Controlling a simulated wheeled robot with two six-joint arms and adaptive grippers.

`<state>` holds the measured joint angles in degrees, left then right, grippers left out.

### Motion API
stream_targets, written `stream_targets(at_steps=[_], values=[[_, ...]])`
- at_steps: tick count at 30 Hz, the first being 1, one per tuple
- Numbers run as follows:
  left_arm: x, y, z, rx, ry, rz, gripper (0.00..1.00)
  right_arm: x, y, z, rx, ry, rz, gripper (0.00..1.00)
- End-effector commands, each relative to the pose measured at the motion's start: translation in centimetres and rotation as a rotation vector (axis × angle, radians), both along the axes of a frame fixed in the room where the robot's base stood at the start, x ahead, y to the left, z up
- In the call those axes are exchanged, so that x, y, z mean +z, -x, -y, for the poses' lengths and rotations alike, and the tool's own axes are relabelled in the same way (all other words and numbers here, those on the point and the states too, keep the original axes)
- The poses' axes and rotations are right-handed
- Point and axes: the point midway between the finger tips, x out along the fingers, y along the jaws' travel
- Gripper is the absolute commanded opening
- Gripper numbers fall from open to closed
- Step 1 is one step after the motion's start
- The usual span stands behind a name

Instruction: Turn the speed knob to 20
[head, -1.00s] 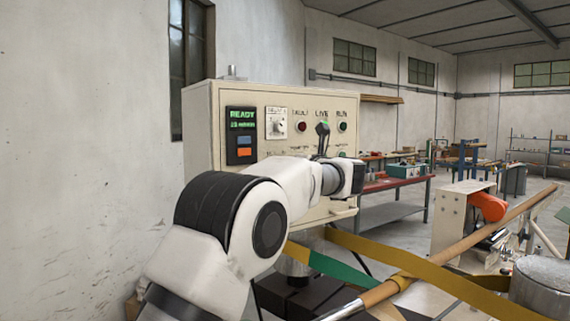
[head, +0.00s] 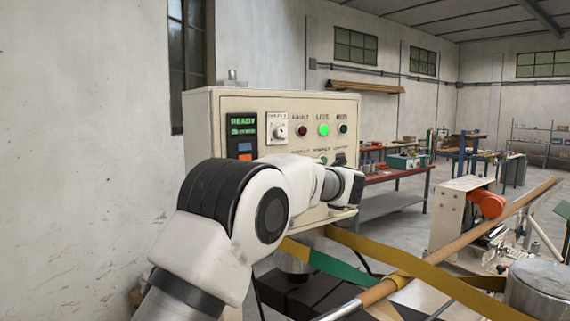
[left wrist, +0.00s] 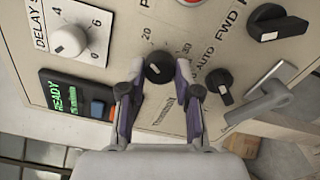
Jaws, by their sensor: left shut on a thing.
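The speed knob (left wrist: 158,68) is a round black dial with a small white mark, on the cream control panel (left wrist: 240,55). In the left wrist view the printed numbers 20 and 30 stand to either side of it. My left gripper (left wrist: 160,76) has one finger on each side of the knob and is shut on it. I cannot tell exactly which number the mark points to. In the head view my left arm hides the lower panel and the knob. My right gripper is not in view.
The delay dial (left wrist: 68,41), the green READY display (left wrist: 68,98), a black selector (left wrist: 219,82) and a grey lever handle (left wrist: 265,100) sit close around the knob. In the head view the green live lamp (head: 323,130) is lit. Yellow straps (head: 420,285) and a wooden bar lie to the right.

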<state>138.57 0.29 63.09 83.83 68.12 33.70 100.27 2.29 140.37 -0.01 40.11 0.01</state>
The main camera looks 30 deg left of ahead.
Motion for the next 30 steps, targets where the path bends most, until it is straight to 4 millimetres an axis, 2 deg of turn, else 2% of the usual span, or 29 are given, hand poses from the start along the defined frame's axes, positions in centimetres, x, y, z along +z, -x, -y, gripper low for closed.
stream_targets(at_steps=[3, 12, 27, 28, 29, 30], values=[[0.3, 0.0, 0.0, -0.002, -0.03, -0.069, 0.0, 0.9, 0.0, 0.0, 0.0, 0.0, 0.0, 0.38], [0.1, 0.0, 0.0, -0.002, -0.072, -0.17, 0.0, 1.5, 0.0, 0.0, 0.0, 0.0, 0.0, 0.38], [0.0, 0.0, 0.0, -0.001, -0.079, -0.187, 0.0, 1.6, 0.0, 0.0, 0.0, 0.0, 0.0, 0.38], [0.0, 0.0, 0.0, -0.001, -0.079, -0.187, 0.43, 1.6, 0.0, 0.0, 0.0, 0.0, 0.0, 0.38], [0.0, 0.0, 0.0, -0.001, -0.079, -0.187, 0.53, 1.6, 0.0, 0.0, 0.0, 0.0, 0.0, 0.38], [0.0, 0.0, 0.0, -0.001, -0.079, -0.187, 0.57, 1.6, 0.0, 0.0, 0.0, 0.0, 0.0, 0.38]])
